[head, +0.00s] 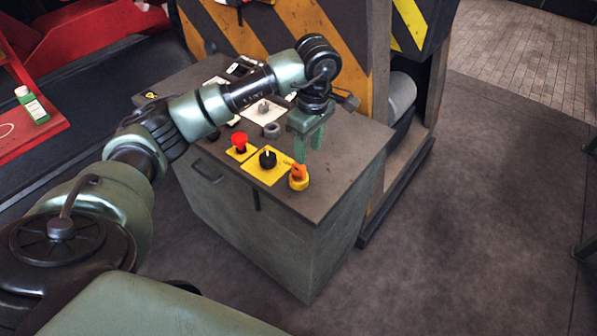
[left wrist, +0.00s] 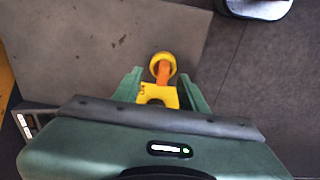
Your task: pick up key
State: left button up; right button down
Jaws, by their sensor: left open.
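An orange piece that looks like the key (head: 299,171) stands at the front right of the cabinet top (head: 345,150), in a round yellow base (head: 299,184). My left gripper (head: 308,152) points down just above and behind it, with its green fingers apart. In the left wrist view the orange key (left wrist: 163,72) shows between the tips of my open left gripper (left wrist: 161,76), with the yellow ring around its far end. Contact with the fingers cannot be told. My right gripper is not in view.
Beside the key are a yellow plate with a black knob (head: 268,158) and a red button (head: 239,141) on yellow. A grey round part (head: 272,130) is behind. A striped machine (head: 345,45) rises behind the cabinet. A green bottle (head: 32,105) stands on a red surface at left.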

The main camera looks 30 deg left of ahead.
aim_at(299, 174)
pick_arm(q)
jog(key=shift+s+a+r+y, duration=0.1)
jog(key=shift+a+y, duration=0.2)
jog(key=shift+a, duration=0.5)
jog(key=shift+a+f, duration=0.1)
jog(key=shift+f, duration=0.25)
jog(key=f+p, duration=0.2)
jog(key=f, duration=0.1)
jog(key=f+p, duration=0.1)
jog(key=f, duration=0.1)
jog(key=shift+s+a+f+p, duration=0.2)
jog(key=shift+a+f+p, duration=0.05)
jog(key=shift+p, duration=0.05)
jog(key=shift+w+f, duration=0.1)
jog(key=shift+f, duration=0.5)
grip_shut()
